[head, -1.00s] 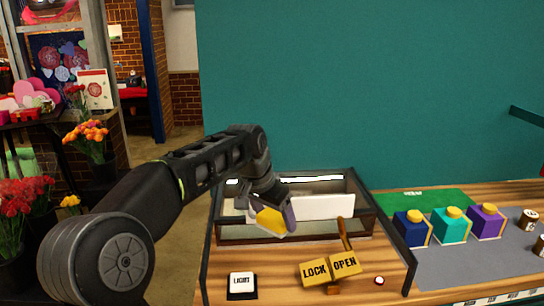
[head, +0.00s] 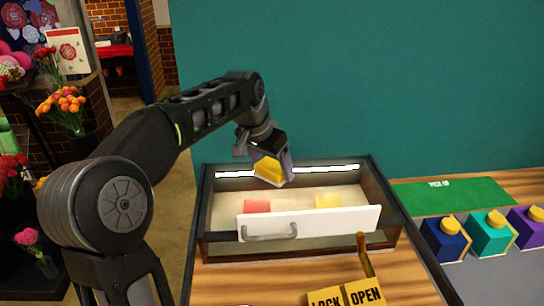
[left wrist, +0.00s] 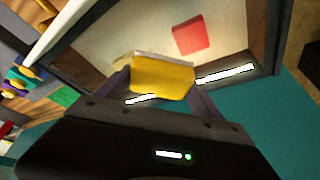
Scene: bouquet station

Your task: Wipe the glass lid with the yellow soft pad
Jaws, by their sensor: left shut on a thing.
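My left gripper (head: 274,172) is shut on the yellow soft pad (head: 268,169), over the back part of a dark-framed case (head: 206,222). In the left wrist view the pad (left wrist: 161,74) sits between the two fingers. The case's glass lid is hard to make out; through its top I see a pale interior with a red block (head: 257,206) and a yellow block (head: 328,201). I cannot tell whether the pad touches the glass. My right gripper is not in view.
A white panel with a grey handle (head: 270,235) is at the case's front. A wooden lever (head: 364,256) stands by the LOCK and OPEN signs (head: 363,293). Several coloured boxes (head: 491,234) and a green mat (head: 450,196) lie to the right.

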